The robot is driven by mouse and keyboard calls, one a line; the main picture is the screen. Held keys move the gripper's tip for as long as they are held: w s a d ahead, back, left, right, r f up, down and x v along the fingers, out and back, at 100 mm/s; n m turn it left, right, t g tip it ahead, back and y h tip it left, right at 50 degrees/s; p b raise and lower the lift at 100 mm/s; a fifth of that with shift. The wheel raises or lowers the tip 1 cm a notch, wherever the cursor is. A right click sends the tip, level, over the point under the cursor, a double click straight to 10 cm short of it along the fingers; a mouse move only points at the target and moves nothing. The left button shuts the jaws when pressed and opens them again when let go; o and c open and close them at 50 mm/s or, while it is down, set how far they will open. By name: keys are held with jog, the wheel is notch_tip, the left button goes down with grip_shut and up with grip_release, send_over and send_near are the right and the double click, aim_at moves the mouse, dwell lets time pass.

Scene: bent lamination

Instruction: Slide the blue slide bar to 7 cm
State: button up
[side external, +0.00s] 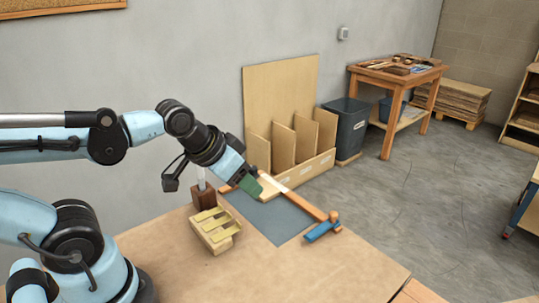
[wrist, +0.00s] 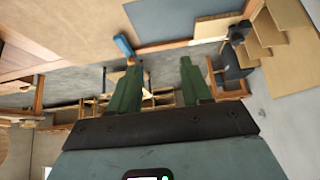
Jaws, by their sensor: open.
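The blue slide bar (side external: 322,230) lies at the near right corner of the dark grey mat, beside the near end of an orange-brown wooden rail (side external: 300,200). In the wrist view a blue piece (wrist: 124,45), seemingly the same bar, shows left of the grey mat (wrist: 170,20). My gripper (side external: 252,188) has green fingers and hangs over the far part of the mat (side external: 270,217), apart from the blue bar. In the wrist view its two green fingers (wrist: 160,68) are spread with nothing held between them. No scale markings are readable.
A slotted light wooden block (side external: 215,235) and a dark brown holder (side external: 203,197) with a pale upright piece stand left of the mat. The bench's front (side external: 250,275) is clear. A plywood divider rack (side external: 300,150) and grey bin (side external: 347,125) stand beyond.

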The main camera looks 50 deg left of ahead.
jog(key=w+d+r+m+g, duration=0.1)
jog(key=w+d+r+g, duration=0.1)
jog(key=w, duration=0.3)
jog(key=w+d+r+m+g, duration=0.1)
jog(key=w+d+r, duration=0.1)
jog(key=w+r, duration=0.15)
jog(key=m+g, duration=0.1)
jog(key=g, duration=0.3)
send_near(334, 213)
notch_tip(334, 213, down, 9)
jog(key=shift+r, duration=0.15)
grip_shut()
